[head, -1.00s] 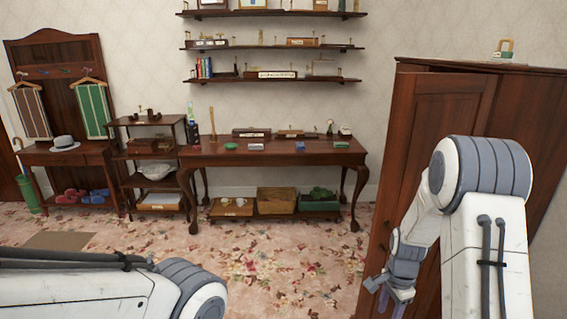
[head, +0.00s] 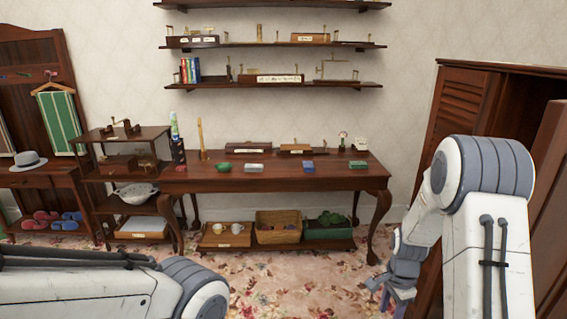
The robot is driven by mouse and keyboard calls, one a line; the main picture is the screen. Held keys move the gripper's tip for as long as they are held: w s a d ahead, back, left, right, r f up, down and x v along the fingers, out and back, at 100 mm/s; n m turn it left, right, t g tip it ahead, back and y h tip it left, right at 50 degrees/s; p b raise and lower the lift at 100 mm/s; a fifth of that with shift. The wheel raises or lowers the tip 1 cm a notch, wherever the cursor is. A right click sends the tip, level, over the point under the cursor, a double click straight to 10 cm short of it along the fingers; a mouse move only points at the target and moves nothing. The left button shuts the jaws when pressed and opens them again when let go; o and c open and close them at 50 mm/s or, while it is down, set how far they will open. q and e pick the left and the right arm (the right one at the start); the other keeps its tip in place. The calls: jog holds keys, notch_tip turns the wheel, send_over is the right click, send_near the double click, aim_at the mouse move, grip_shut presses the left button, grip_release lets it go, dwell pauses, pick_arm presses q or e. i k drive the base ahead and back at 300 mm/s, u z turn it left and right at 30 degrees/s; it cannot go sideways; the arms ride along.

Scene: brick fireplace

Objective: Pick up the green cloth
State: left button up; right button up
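Several green things show, and I cannot tell for sure which is the green cloth. A small green item (head: 223,167) lies on the left part of the dark wooden table (head: 270,182), and a flat green item (head: 357,165) lies near its right end. A dark green crumpled heap (head: 330,219) is in a container on the low shelf under the table. A green striped cloth (head: 58,122) hangs at the left. My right gripper (head: 388,291) hangs low in front of the wardrobe, away from all of these; its fingers are partly hidden. My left gripper is out of view.
A wicker basket (head: 279,229) and a tray with cups (head: 226,236) sit under the table. A small shelf stand (head: 140,190) is left of it. The wooden wardrobe (head: 463,107) stands close to my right arm. Floral carpet (head: 290,285) is clear ahead.

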aim_at(353, 164)
jog(key=z, duration=0.2)
jog(key=i, duration=1.75)
jog(key=z, duration=0.25)
jog(key=i, duration=2.4)
jog(key=u, duration=0.1)
